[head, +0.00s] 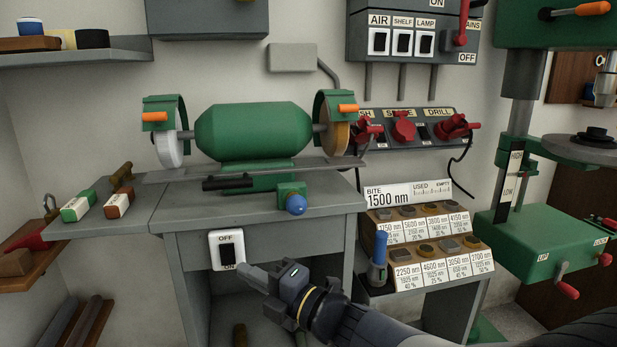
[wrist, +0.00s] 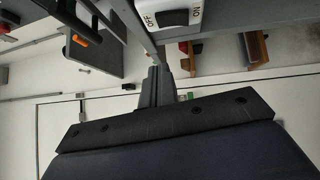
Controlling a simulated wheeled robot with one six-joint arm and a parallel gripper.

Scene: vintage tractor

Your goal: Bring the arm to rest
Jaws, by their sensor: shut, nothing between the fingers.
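My gripper (head: 247,275) is in the lower middle of the head view, at the end of my dark arm reaching in from the lower right. Its fingers are shut with nothing between them. The fingertips are just below and beside the white OFF/ON switch (head: 227,250) on the front of the grey bench; I cannot tell whether they touch it. In the wrist view my gripper (wrist: 154,75) points toward the bench, and the switch (wrist: 168,14) shows close by at the top.
A green bench grinder (head: 252,132) stands on the grey bench (head: 270,215). A stepped rack of labelled blocks (head: 425,230) and a blue-handled tool (head: 379,250) are right of my gripper. A green drill press (head: 540,245) stands at the right.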

